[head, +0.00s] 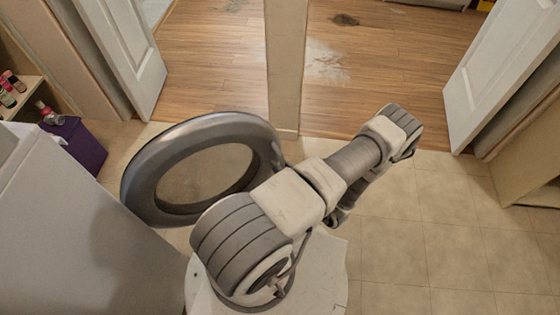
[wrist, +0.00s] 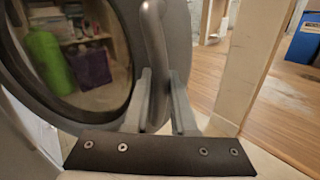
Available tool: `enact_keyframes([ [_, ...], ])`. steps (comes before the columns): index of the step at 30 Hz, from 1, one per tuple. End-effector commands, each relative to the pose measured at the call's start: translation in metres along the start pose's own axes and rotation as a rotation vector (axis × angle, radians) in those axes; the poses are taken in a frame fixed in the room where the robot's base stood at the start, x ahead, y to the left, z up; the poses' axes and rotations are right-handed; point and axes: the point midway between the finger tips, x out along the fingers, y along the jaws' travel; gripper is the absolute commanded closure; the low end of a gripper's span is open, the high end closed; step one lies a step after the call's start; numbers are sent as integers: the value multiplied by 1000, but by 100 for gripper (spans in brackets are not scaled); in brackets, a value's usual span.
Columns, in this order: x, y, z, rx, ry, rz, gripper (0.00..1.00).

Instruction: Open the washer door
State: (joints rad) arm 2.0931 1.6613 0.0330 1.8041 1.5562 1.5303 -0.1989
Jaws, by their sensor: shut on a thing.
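The washer (head: 75,235) is the white box at the left of the head view. Its door (head: 140,178) is a thick grey ring with a round window, and it stands out from the washer's front, swung open. In the wrist view the door (wrist: 180,25) fills the upper left, with a curved grey handle (wrist: 153,45) along its rim. My gripper (wrist: 160,100) has its two fingers on either side of the lower handle and is shut on it. In the head view my arm hides the gripper and handle.
A purple bin (head: 85,145) stands behind the washer at the left. A narrow post (head: 285,65) rises beyond the door. White doors (head: 505,65) flank the opening to the wood floor. The tiled floor (head: 430,240) at right is clear.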

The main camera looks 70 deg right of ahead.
Motion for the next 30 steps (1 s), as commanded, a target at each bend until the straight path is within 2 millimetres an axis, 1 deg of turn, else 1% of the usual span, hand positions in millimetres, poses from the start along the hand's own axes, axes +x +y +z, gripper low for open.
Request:
enact_keyframes([
  [1, -2, -5, 3, -7, -5, -11, 100],
  [13, -3, -5, 3, -8, -5, -10, 100],
  [14, -3, -5, 3, -8, -5, -10, 71],
  [15, -3, -5, 3, -8, -5, -10, 63],
  [18, -2, -4, 2, -6, -4, -7, 47],
  [26, -2, -1, 1, -2, -2, -3, 47],
  [30, -9, -1, 1, -2, -1, -3, 47],
])
